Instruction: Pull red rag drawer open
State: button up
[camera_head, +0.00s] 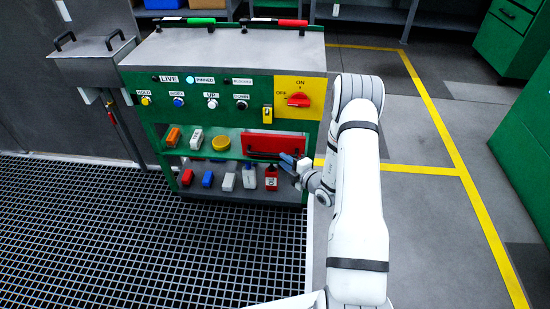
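The red drawer (272,142) sits at the right end of the upper shelf of the green cabinet (315,142), under the yellow switch panel. Its wide red front faces me. A dark strip runs along its lower edge, and I cannot tell whether this is the handle. My gripper (286,163) is at the drawer's lower right, with its dark fingertips close to that edge. It hides part of the lower right corner. I cannot tell whether the fingers touch the drawer, or whether they are open or shut.
Several small bottles and blocks stand on the lower shelf, including a red bottle (271,180) just below my gripper. A yellow round item (220,143) is left of the drawer. A red rotary switch (299,100) is above. Grey floor (425,235) is clear at right.

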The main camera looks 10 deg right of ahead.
aim_at(276, 155)
jog(key=b+x, duration=0.1)
jog(key=x, duration=0.5)
jog(key=shift+r, duration=0.1)
jog(key=shift+s, duration=0.1)
jog(key=shift+c, duration=0.3)
grip_shut()
